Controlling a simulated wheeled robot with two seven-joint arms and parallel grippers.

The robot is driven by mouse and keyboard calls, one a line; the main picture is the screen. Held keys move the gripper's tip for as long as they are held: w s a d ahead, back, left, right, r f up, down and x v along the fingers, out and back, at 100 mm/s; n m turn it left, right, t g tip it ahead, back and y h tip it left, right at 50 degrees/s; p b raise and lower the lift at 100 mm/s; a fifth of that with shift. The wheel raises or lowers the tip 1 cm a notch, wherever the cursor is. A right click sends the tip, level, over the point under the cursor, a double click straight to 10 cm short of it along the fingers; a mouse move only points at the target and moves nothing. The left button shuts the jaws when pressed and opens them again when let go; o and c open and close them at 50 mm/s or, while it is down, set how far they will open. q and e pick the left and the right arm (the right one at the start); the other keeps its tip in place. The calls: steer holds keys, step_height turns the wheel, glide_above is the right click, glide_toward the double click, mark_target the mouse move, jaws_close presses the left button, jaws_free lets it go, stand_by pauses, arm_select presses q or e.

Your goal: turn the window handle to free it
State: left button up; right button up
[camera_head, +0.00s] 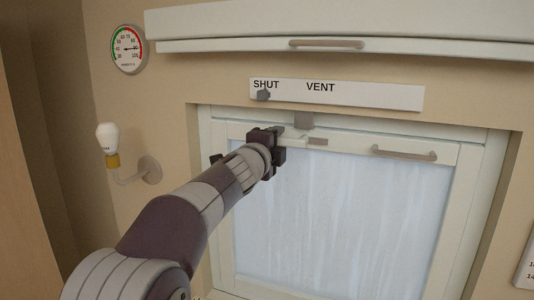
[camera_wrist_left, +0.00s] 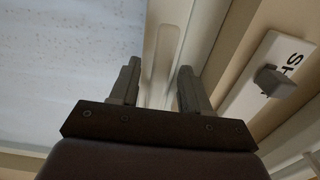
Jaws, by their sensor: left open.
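The window (camera_head: 330,225) is a frosted pane in a pale frame, set in a recess. A pale, narrow handle (camera_head: 293,138) lies level along its top rail, with a grey piece (camera_head: 318,141) at its right end. My left gripper (camera_head: 283,135) is at the left part of this handle and hides some of it. In the left wrist view my left gripper (camera_wrist_left: 158,85) is open, and a long pale bar (camera_wrist_left: 163,55) runs between its fingers. I cannot tell whether the fingers touch it. My right gripper is not in view.
A plate (camera_head: 370,95) reading SHUT and VENT has a grey knob (camera_head: 263,95) under SHUT. A grey block (camera_head: 304,120) is above the handle. A bar pull (camera_head: 404,153) is on the rail's right. A lamp (camera_head: 107,140) and round gauge (camera_head: 128,48) are at left; a blind box (camera_head: 340,25) is above.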

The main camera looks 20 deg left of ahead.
arm_select(q)
steer(key=s+b, duration=0.1)
steer(key=s, duration=1)
steer(key=shift+w+a, duration=0.1)
